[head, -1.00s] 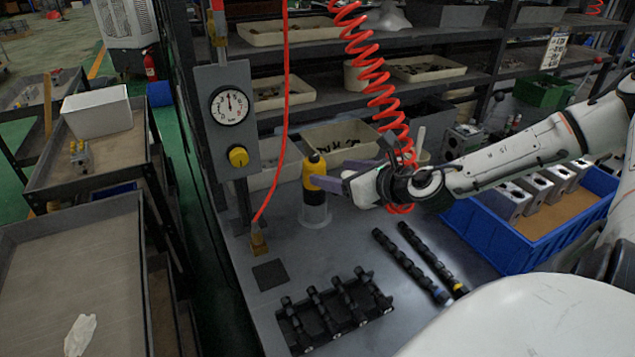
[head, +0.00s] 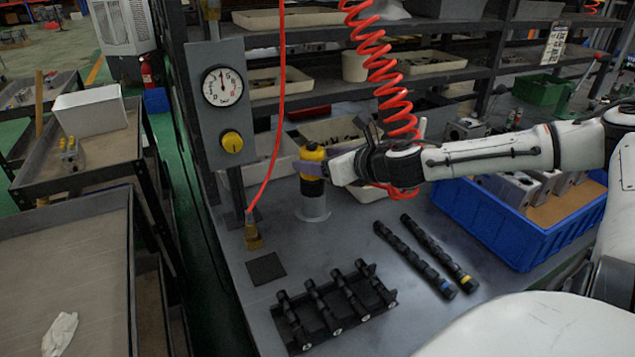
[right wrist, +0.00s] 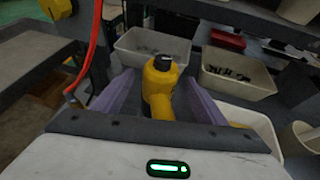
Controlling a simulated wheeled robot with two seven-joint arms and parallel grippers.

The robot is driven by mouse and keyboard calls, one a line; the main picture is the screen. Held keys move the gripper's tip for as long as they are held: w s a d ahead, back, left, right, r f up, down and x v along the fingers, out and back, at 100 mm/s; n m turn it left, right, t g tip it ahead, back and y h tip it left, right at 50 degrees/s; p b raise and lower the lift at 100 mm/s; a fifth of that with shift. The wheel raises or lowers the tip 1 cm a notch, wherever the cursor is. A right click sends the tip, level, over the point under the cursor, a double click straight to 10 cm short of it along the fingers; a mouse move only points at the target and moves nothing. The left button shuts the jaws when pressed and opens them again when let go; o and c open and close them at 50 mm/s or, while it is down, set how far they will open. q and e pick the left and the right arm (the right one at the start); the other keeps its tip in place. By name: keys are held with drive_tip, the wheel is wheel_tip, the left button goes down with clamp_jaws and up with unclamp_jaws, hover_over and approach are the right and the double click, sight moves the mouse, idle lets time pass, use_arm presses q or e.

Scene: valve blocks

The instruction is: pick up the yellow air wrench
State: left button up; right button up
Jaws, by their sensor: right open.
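The yellow air wrench (head: 312,155) stands upright in a grey round holder (head: 313,207) on the bench, with its yellow head at the top and a black lower part. My right gripper (head: 318,168) is at the wrench, reaching in from the right. In the right wrist view the wrench (right wrist: 160,88) lies between the two purple fingers of my right gripper (right wrist: 159,98), which are open with a gap on each side. In the head view the gripper hides part of the wrench. My left gripper is not in view.
A gauge panel (head: 216,150) stands left of the wrench, with a red hose (head: 279,100) hanging close by. A blue crate (head: 505,222) is at the right. Black shafts (head: 415,255) and a black rack (head: 335,305) lie in front. Shelves with bins are behind.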

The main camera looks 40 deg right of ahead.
drive_tip(key=c, duration=1.2)
drive_tip(key=shift+w+r, duration=0.15)
drive_tip(key=shift+r, duration=0.15)
drive_tip(key=shift+c, duration=1.4)
